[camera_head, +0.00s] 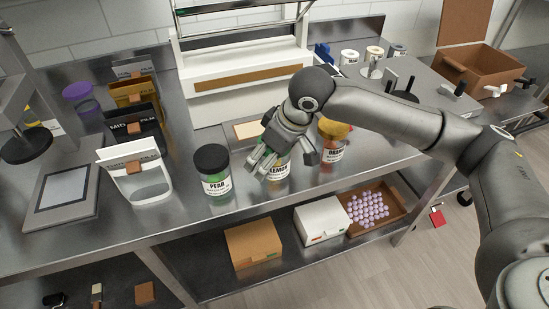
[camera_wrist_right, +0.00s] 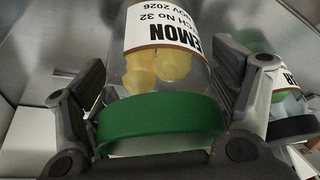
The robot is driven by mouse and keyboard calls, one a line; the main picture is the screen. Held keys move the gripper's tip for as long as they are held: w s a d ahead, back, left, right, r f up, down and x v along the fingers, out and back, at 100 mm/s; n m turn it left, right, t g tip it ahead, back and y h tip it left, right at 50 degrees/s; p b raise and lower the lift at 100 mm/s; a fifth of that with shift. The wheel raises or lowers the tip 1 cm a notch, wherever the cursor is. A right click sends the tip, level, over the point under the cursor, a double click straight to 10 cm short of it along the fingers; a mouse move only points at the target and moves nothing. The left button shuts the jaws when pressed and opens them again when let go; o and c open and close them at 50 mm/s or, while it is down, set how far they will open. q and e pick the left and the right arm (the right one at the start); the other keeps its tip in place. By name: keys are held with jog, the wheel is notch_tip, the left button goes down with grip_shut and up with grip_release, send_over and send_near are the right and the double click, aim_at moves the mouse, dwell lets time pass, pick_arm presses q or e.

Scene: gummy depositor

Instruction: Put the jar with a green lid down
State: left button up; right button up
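The green-lidded jar (camera_wrist_right: 165,65) is clear, holds yellow gummies and has a white LEMON label. In the wrist view its green lid (camera_wrist_right: 160,118) faces the camera. My right gripper (camera_head: 283,158) is over the jar from above, one finger on each side, close against the glass. In the head view the gripper hides the lid and much of the jar, but part of the label (camera_head: 278,171) shows. The jar looks upright at counter level, in line with its neighbours; contact underneath is hidden. My left gripper is not in view.
The PEAR jar (camera_head: 213,175) with a black lid stands left of it, and the orange-lidded jar (camera_head: 331,150) stands close on the right. A white pouch (camera_head: 150,188) is further left. The steel counter's front edge is near. Boxes (camera_head: 253,243) sit on the shelf below.

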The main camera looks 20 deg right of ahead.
jog(key=c, duration=0.7)
jog(key=shift+c, duration=0.5)
